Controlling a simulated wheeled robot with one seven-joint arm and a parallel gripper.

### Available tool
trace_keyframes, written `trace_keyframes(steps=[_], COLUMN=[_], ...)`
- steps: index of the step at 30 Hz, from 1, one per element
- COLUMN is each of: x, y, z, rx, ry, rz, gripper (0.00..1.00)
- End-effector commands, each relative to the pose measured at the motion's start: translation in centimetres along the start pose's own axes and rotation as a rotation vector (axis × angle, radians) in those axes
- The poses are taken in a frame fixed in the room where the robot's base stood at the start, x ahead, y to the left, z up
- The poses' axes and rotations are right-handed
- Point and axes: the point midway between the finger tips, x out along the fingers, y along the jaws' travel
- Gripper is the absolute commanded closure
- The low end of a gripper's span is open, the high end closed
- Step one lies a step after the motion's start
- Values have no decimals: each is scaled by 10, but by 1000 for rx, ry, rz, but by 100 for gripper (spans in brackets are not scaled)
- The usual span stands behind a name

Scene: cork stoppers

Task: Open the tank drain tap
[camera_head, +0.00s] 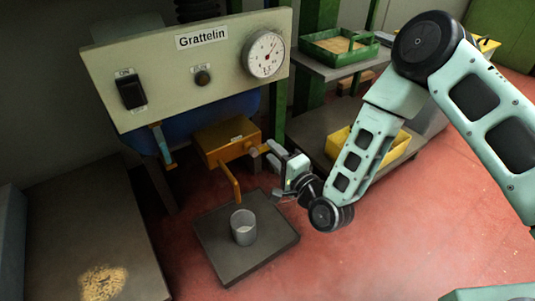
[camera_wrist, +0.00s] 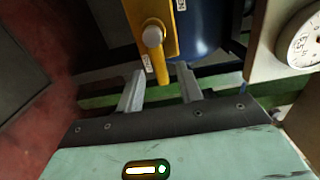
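The drain tap is a yellow-orange block (camera_head: 228,140) with a small label, below the panel and in front of the blue tank (camera_head: 178,128). A bent orange spout (camera_head: 232,182) hangs from it above a grey cup (camera_head: 243,228). In the wrist view, a grey rounded stub (camera_wrist: 153,38), seemingly the tap's handle, sticks out of the yellow block (camera_wrist: 160,12). My gripper (camera_head: 274,156) is at the block's right side. In the wrist view, the fingers (camera_wrist: 160,88) are apart with nothing held between them; the stub lies just beyond their tips. Contact cannot be told.
The Grattelin panel (camera_head: 150,62), with a black switch, knob and gauge (camera_head: 263,54), overhangs the tap. The cup stands on a dark platform (camera_head: 275,240). A yellow crate (camera_head: 395,152) and green tray (camera_head: 340,58) are to the right. The red floor (camera_head: 370,240) in front is clear.

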Motion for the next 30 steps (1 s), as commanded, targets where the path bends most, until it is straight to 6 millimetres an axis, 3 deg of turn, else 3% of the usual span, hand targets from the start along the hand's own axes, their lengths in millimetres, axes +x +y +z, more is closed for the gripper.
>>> trace_keyframes(steps=[7,18,22,30], x=[30,34,34,34], y=[1,-1,0,-2], z=[0,0,0,0], rx=[-1,0,0,-10], ry=[0,0,0,0], rz=[-2,0,0,1], gripper=[64,64,100,100])
